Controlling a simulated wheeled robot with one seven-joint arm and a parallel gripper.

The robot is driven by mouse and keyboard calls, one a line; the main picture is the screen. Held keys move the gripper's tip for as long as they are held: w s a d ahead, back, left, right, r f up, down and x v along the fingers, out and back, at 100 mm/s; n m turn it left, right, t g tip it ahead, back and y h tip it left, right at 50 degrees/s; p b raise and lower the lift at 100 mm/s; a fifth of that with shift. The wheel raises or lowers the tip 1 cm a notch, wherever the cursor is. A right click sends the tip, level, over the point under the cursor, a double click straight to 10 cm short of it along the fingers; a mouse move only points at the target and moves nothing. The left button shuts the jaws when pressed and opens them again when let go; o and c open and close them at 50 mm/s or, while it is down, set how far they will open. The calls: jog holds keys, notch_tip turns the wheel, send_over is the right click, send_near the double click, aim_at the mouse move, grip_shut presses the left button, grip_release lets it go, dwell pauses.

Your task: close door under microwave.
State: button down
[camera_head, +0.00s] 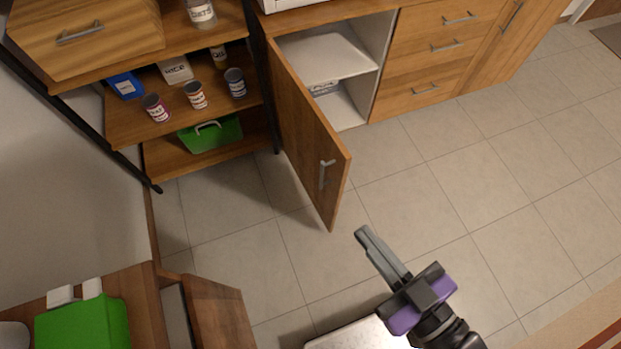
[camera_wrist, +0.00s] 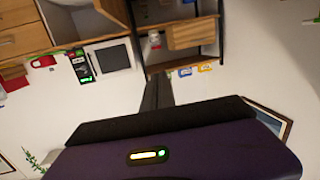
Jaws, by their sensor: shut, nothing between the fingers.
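The wooden cabinet door (camera_head: 303,135) stands wide open in the head view, swung out from the left side of its cabinet opening (camera_head: 335,55). A white appliance edge (camera_head: 290,3), probably the microwave, is cut off above the cabinet. My gripper (camera_head: 362,234) is shut and empty, to the lower right of the door's free end in the picture, with no visible contact. The closed fingers also show in the wrist view (camera_wrist: 157,92).
A shelf rack (camera_head: 125,128) with cans and a green box (camera_head: 210,134) stands left of the door. Closed drawers (camera_head: 440,48) are right of the opening. A wooden table (camera_head: 145,290) with a green object (camera_head: 85,325) is at lower left. The tiled floor (camera_head: 450,190) at right is clear.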

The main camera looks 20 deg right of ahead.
jog(key=w+a+f+n+g+y+b, duration=0.1)
jog(key=w+a+f+n+b, duration=0.15)
jog(key=w+a+f, duration=0.4)
jog(key=w+a+f+n+g+b, duration=0.1)
jog(key=w+a+f+n+b, duration=0.15)
jog(key=f, duration=0.75)
jog(key=w+a+f+n+g+y+b, duration=0.1)
jog(key=w+a+f+n+g+b, duration=0.2)
jog(key=a+f, duration=0.4)
jog(key=w+a+f+n+t+h+b, duration=0.15)
jog(key=w+a+f+h+b, duration=0.35)
jog(key=w+f+h+b, duration=0.5)
jog(key=s+d+r+m+g+h+p, duration=0.1)
jog(key=s+d+r+m+h+p, duration=0.3)
jog(key=d+r+h, duration=0.45)
jog(key=s+d+x, duration=0.2)
jog(key=x, duration=1.2)
jog(key=shift+f+h, duration=0.3)
jog(key=shift+h, duration=0.05)
jog(key=shift+m, duration=0.25)
